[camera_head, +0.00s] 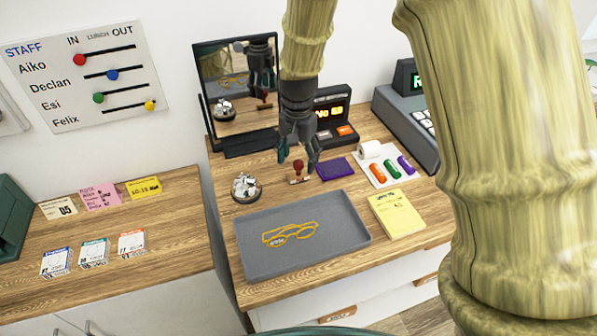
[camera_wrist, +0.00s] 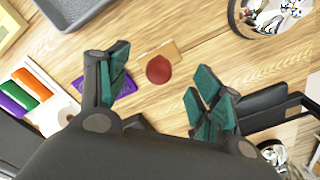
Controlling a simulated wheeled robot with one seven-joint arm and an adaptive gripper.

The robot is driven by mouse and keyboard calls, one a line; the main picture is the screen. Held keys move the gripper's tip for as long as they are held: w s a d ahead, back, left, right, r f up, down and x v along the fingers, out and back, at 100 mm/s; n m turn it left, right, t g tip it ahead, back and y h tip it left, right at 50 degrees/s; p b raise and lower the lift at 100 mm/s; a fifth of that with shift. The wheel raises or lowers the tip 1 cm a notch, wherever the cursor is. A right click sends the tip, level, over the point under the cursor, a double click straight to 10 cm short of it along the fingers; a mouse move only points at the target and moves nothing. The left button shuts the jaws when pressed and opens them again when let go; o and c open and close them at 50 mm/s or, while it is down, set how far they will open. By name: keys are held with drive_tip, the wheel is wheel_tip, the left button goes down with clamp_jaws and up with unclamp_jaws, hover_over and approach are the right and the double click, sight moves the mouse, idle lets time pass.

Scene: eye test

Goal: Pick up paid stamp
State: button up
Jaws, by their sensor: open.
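A stamp (camera_head: 298,168) with a dark red rounded handle and a light brown base stands on the wooden counter, between the silver bell and the purple pad. Any word on it cannot be read. My gripper (camera_head: 299,154) is just above it, pointing down, with its fingers apart. In the wrist view the stamp's red handle (camera_wrist: 159,70) shows in the gap between the open green-padded fingers (camera_wrist: 161,78), a little beyond them. The gripper is empty. I cannot tell if a finger touches the stamp.
A silver bell (camera_head: 246,187) is left of the stamp, a purple pad (camera_head: 335,169) right. A grey tray (camera_head: 345,240) holding orange glasses lies in front, beside a yellow notepad (camera_head: 397,216). A mirror-like screen (camera_head: 225,75) and a lit number display (camera_head: 331,112) stand behind.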

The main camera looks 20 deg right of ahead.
sight(299, 172)
drive_tip(key=shift+s+f+p, duration=0.15)
drive_tip(key=shift+f+p, duration=0.2)
drive_tip(key=shift+f, duration=0.45)
drive_tip(key=shift+d+f+p, duration=0.1)
drive_tip(key=shift+f+p, duration=0.6)
drive_tip(key=shift+f, duration=1.35)
drive_tip(key=c, duration=0.7)
